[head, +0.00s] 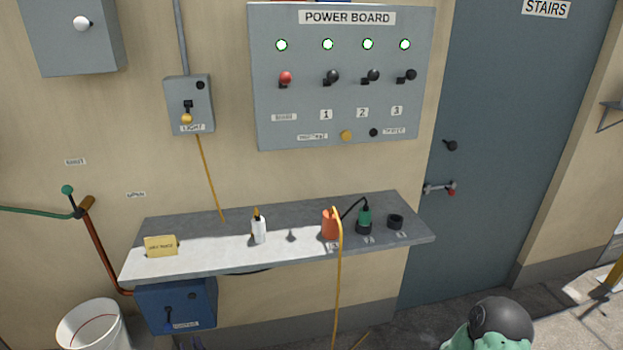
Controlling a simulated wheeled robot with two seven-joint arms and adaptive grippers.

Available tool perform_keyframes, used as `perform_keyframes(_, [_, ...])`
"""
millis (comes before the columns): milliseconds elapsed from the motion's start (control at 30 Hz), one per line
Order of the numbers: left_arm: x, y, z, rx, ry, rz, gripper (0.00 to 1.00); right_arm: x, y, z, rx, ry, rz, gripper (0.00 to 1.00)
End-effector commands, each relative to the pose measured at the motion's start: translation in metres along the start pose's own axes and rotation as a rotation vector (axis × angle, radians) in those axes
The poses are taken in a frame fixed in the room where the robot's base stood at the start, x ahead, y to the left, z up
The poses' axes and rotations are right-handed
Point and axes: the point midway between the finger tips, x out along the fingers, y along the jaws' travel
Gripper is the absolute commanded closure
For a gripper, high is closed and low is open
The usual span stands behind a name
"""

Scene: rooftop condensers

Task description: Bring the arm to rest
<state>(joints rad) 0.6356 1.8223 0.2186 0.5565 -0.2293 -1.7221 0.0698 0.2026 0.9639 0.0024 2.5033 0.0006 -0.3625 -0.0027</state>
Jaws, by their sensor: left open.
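A mint-green and dark rounded arm link of mine (500,322) shows at the bottom right. My right gripper is not in view.
The power board (345,133) has lit green lamps and several levers. The grey shelf (200,262) holds a white bottle (259,231), an orange plug (329,226) with a yellow cord, and a green plug (364,216). A blue box (153,308) and white bucket (90,322) are below.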

Motion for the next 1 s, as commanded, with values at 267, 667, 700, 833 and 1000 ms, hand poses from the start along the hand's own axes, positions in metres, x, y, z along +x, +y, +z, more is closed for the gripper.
perform_keyframes(267, [0.003,0.051,0.042,-0.055,-0.391,0.005,0.46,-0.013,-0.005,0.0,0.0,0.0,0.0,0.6])
perform_keyframes(667, [-0.068,0.13,0.043,-0.095,-0.968,0.054,0.46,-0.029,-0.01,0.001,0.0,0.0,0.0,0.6])
perform_keyframes(700, [-0.08,0.138,0.037,-0.096,-1.035,0.063,0.46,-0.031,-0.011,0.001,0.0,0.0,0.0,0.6])
perform_keyframes(833, [-0.126,0.163,0.01,-0.093,-1.252,0.094,0.46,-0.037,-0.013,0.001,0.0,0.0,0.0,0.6])
perform_keyframes(1000, [-0.195,0.187,-0.049,-0.076,-1.536,0.139,0.46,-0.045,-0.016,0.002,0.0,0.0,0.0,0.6])
